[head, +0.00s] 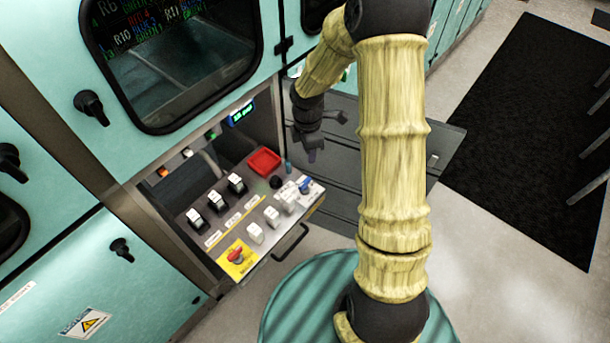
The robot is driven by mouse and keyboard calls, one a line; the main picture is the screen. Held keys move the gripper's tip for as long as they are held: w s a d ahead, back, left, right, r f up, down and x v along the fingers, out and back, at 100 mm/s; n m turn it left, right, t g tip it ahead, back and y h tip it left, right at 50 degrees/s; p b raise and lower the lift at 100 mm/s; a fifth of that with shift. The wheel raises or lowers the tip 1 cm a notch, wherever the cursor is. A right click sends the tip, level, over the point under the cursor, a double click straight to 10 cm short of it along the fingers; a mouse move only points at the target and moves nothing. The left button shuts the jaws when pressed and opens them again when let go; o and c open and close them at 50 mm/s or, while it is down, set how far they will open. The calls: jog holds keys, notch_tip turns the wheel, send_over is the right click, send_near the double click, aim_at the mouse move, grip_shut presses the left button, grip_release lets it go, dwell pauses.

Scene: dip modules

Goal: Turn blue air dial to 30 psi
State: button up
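A small blue knob (305,186), which looks like the blue air dial, sits at the right end of the slanted grey control panel (212,255). Its pressure marks are too small to read. My gripper (312,150) hangs above and slightly right of the panel's far right corner, apart from the knob.
The panel carries several black and white switches, a red tray (264,161) and a red stop button (236,256) on yellow. A black drawer handle (291,243) juts out below. Teal cabinets with black latches stand left and behind. A black mat (530,130) lies at right.

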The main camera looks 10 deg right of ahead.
aim_at(305, 181)
jog(key=w+f+n+p, duration=0.1)
jog(key=w+f+n, duration=0.3)
jog(key=n, duration=0.2)
jog(key=shift+w+f, duration=0.3)
jog(key=shift+f, duration=0.1)
jog(key=shift+f, duration=0.1)
notch_tip(305, 181, down, 17)
jog(key=p, duration=0.4)
jog(key=shift+d+f, duration=0.1)
jog(key=shift+c, duration=0.3)
grip_shut()
